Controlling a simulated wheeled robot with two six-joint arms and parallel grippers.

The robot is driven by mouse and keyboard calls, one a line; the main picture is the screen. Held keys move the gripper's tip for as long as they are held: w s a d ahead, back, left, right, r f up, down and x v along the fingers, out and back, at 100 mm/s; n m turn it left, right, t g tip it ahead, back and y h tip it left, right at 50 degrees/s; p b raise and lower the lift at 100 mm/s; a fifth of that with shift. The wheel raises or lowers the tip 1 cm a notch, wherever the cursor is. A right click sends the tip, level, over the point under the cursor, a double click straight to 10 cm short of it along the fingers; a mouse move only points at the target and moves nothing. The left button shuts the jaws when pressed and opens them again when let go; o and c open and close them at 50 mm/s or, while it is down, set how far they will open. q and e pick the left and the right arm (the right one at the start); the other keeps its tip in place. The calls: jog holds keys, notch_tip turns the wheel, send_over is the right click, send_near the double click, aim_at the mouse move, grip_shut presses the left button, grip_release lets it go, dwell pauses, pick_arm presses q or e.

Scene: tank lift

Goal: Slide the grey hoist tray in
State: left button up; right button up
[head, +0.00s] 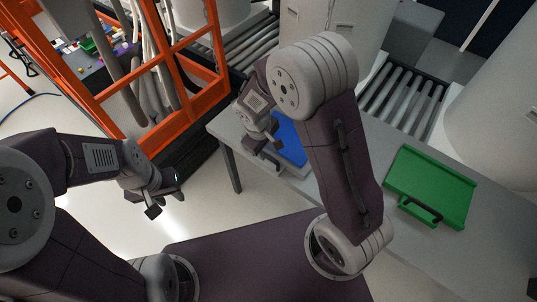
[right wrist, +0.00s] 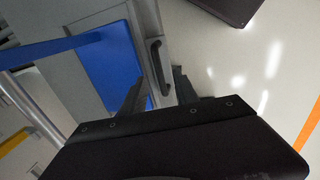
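A grey tray edge (right wrist: 146,30) with a black bar handle (right wrist: 157,68) shows in the right wrist view, beside a flat blue panel (right wrist: 110,65). In the head view the blue panel (head: 290,142) lies near the left end of the grey table, partly hidden by my right arm. My right gripper (head: 262,155) is over the table's front edge by the blue panel. In the right wrist view its fingers (right wrist: 158,92) are apart, with the handle between and just beyond them; I see no grip on it. My left gripper (head: 163,196) is open and empty over the floor.
A green tray (head: 431,185) with a black handle lies on the grey table (head: 375,222) at right. Roller conveyors (head: 402,98) and large pale cylinders (head: 500,110) stand behind. An orange frame (head: 150,75) is at the left back. The floor between frame and table is clear.

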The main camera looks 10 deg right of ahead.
aim_at(268, 156)
jog(key=x, duration=0.3)
jog(key=w+x, duration=0.1)
jog(key=x, duration=0.2)
jog(key=shift+b, duration=0.35)
jog(key=shift+s+f, duration=0.1)
jog(key=shift+f, duration=0.3)
grip_shut()
dwell(0.5)
